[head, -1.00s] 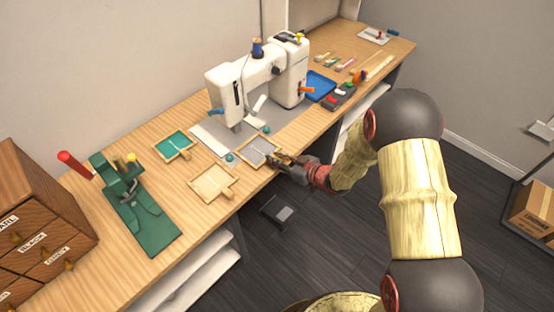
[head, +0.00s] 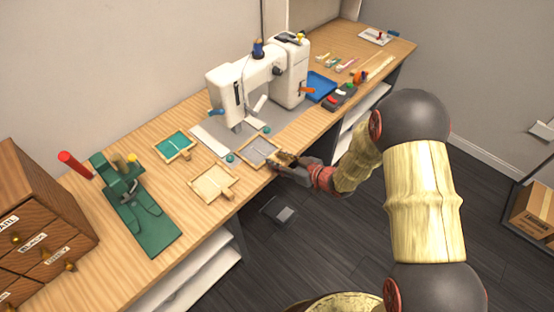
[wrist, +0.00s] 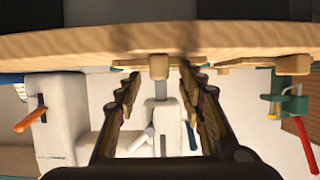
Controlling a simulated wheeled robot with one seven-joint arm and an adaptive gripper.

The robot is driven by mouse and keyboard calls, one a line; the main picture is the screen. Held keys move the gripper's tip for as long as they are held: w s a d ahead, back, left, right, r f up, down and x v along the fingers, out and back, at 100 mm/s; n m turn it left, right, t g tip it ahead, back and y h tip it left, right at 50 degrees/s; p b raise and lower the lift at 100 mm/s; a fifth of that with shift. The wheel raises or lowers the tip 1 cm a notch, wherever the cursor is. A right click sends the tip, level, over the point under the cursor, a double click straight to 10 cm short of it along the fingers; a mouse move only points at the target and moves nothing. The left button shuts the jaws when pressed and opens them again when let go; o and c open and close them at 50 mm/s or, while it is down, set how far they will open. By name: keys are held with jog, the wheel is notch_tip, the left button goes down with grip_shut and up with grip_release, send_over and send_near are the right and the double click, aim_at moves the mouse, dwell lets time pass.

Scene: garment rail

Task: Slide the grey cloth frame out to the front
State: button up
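The grey cloth frame (head: 259,151) lies flat on the bench in front of the sewing machine, near the front edge. Its wooden rim surrounds grey cloth, and its handle points to the front. My gripper (head: 284,159) is at the front edge by this handle and partly hides it in the head view. In the wrist view my gripper (wrist: 160,82) has its two fingers wide apart. The handle (wrist: 158,66) shows between the finger lines, near the tips, with clear gaps on both sides. I see no contact.
A cream cloth frame (head: 212,183) and a green cloth frame (head: 175,145) lie to the left. The white sewing machine (head: 245,92) stands behind. A green press (head: 135,210) is further left. Two small teal knobs sit close to the grey frame. Open floor lies in front.

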jog(key=v, duration=1.1)
jog(key=shift+a, duration=0.1)
